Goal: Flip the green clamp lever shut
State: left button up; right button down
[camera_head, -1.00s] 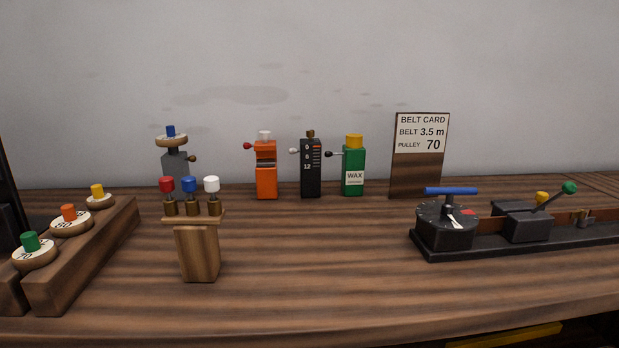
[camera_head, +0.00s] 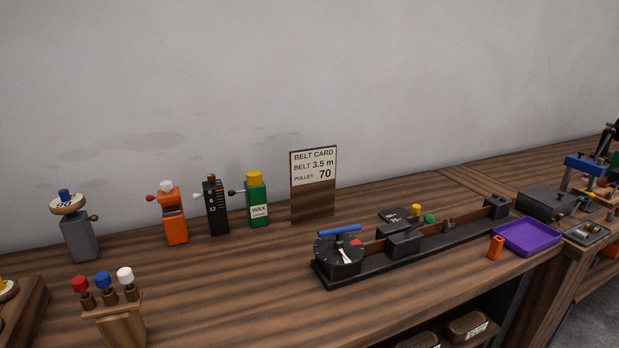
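The green clamp lever (camera_head: 429,219) has a round green knob and sits at a dark block (camera_head: 403,244) on the long black belt rig (camera_head: 375,260). Its knob stands to the right of the block and a little above it, so the lever looks tilted up to the right. A yellow knob (camera_head: 416,209) shows just behind it. At the rig's left end is a black dial (camera_head: 339,257) with a blue bar handle (camera_head: 339,230). Neither of my grippers is in view.
A belt card (camera_head: 313,165) stands behind the rig. Green, black and orange tools (camera_head: 173,220) stand to the left. A purple tray (camera_head: 527,236) and an orange piece (camera_head: 496,248) lie at the right. The tabletop in front of the dial is clear.

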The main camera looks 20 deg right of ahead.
aim_at(428, 219)
jog(key=l+z, duration=0.15)
jog(key=z, duration=0.6)
